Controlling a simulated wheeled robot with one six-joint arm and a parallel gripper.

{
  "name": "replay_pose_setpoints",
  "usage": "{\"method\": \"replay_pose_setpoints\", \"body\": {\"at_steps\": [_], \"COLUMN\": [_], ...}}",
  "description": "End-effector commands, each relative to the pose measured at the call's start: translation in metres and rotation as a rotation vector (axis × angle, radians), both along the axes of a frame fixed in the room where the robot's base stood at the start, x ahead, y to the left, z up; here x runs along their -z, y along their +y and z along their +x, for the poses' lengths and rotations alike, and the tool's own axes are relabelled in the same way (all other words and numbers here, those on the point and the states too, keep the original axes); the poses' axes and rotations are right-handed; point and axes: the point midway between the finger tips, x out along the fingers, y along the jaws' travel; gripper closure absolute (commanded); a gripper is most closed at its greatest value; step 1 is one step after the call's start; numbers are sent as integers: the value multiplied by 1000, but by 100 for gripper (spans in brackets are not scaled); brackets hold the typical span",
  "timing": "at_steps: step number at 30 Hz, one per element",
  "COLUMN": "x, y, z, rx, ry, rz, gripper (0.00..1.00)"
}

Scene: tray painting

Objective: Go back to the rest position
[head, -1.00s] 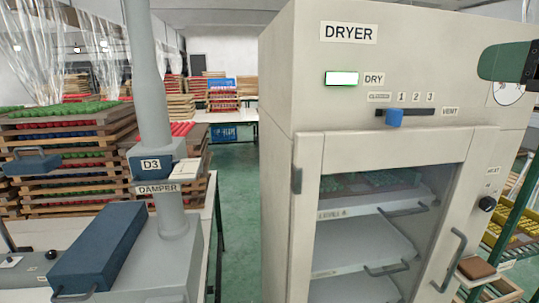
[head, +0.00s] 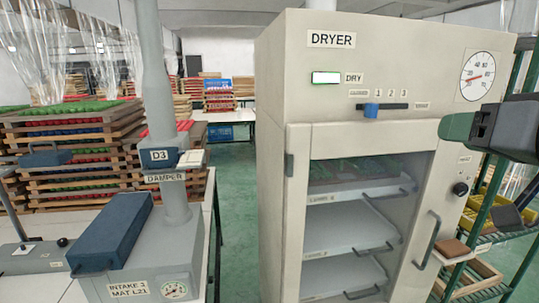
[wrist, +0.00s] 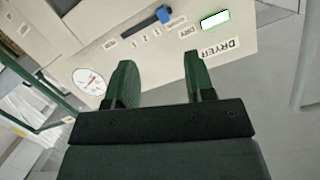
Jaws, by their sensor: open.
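My gripper (wrist: 157,85) is open and empty in the wrist view, its two green fingers apart with the dryer front beyond them. In the head view a green finger of it shows at the right edge, in front of the dryer's right side below the gauge. The dryer (head: 285,75) stands upright with its glass door shut. Its DRY lamp (head: 326,77) is lit, and a blue slider (head: 371,110) sits at the left part of its slot. The dryer also shows in the wrist view (wrist: 130,60), rolled over.
A grey damper column (head: 150,80) and a blue box-shaped lid (head: 112,230) stand at left. Stacked wooden trays (head: 60,155) are behind them. A green rack (head: 515,225) stands right of the dryer. Green floor (head: 235,190) is clear between the dryer and the left bench.

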Motion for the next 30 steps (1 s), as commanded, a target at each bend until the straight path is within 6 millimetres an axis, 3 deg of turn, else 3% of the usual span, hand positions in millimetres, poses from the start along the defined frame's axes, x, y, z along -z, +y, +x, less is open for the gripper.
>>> {"method": "replay_pose_setpoints", "body": {"at_steps": [5, 8, 11, 15, 19, 24, 27, 30], "x": [70, 124, 196, 297, 364, 412, 386, 374], "y": [8, 22, 45, 84, 107, 120, 119, 120], "z": [25, 38, 44, 32, 9, -14, -14, -15], "rx": [-3, -3, -2, -4, -15, -41, -34, -35], "ry": [204, 364, 572, 842, 986, 1052, 1024, 1006], "rz": [104, 143, 143, 20, -153, -338, -343, -345], "gripper": [51, 51, 51, 51, 51, 51, 51, 51]}}
